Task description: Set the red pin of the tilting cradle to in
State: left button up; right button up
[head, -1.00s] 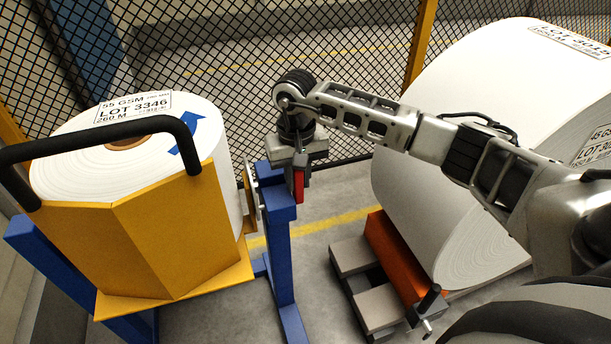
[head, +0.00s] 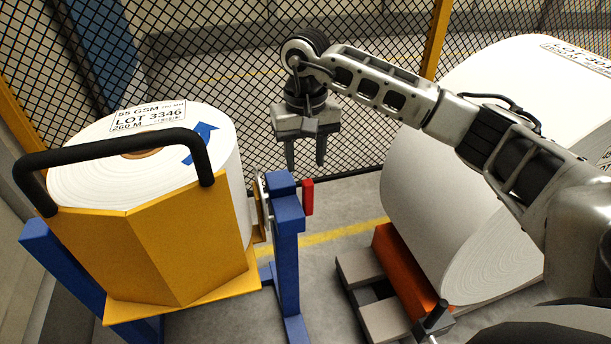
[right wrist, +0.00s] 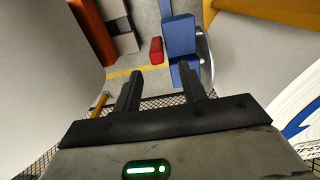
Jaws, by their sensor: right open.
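The red pin (head: 308,196) stands out from the right side of the blue post (head: 287,215) of the tilting cradle. In the right wrist view the red pin (right wrist: 156,50) lies beyond the fingertips, beside the blue post (right wrist: 181,40). The cradle's yellow tray (head: 190,245) holds an upright white roll (head: 75,180). My right gripper (head: 305,166) is open and empty, pointing down, above and apart from the pin; its two fingers also show in the right wrist view (right wrist: 160,80). My left gripper is not in view.
A large white roll (head: 430,190) lies on an orange and grey support (head: 390,262) at the right. A black mesh fence (head: 220,60) with yellow posts stands behind. A black handle bar (head: 110,155) arches over the cradle's tray. Floor shows between post and support.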

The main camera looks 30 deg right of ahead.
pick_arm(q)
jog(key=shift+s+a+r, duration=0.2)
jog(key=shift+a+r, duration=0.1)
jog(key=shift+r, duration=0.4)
pick_arm(e)
notch_tip(320, 180, up, 7)
jog(key=shift+a+f, duration=0.1)
